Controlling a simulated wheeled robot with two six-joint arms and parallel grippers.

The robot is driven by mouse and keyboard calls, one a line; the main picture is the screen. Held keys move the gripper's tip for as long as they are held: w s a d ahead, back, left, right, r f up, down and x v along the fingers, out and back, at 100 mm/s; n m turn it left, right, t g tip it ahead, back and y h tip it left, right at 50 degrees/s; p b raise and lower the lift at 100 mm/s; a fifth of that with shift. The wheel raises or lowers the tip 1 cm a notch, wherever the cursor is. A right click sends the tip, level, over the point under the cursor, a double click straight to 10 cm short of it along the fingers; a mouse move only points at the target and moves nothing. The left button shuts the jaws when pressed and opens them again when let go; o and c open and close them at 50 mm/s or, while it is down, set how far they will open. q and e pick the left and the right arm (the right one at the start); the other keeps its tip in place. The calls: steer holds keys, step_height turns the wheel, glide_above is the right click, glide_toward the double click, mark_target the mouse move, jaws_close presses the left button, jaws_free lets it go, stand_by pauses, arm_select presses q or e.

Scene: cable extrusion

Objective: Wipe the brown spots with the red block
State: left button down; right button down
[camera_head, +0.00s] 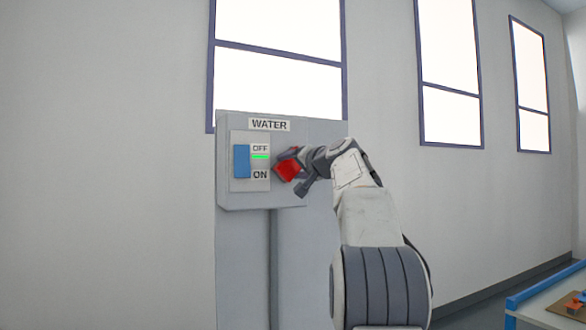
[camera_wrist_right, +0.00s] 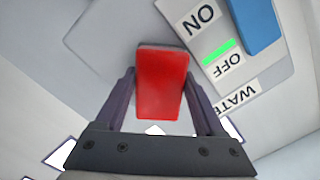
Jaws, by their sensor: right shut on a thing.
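My right gripper (camera_head: 293,172) is shut on the red block (camera_head: 288,170). The block is held in front of the grey water panel (camera_head: 236,121), just right of its switch plate. In the right wrist view the red block (camera_wrist_right: 162,85) sits between the two dark fingers of my right gripper (camera_wrist_right: 162,90), its far end toward the panel face. I cannot tell whether it touches the panel. No brown spots show in either view. My left gripper is not in view.
The panel carries a blue switch (camera_head: 242,161), a green light (camera_head: 260,157) and OFF and ON labels. It stands on a grey post (camera_head: 272,270) before a wall with windows. A blue-edged table (camera_head: 545,305) with small orange and blue pieces is at the lower right.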

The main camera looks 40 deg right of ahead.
steer(key=shift+s+d+r, duration=0.1)
steer(key=shift+d+r, duration=0.15)
steer(key=shift+d, duration=0.35)
steer(key=shift+s+d+f, duration=0.15)
steer(key=shift+d, duration=0.35)
steer(key=d, duration=0.1)
steer(key=d+p, duration=0.1)
steer(key=d, duration=0.1)
steer(key=shift+s, duration=0.3)
steer(key=shift+a, duration=0.1)
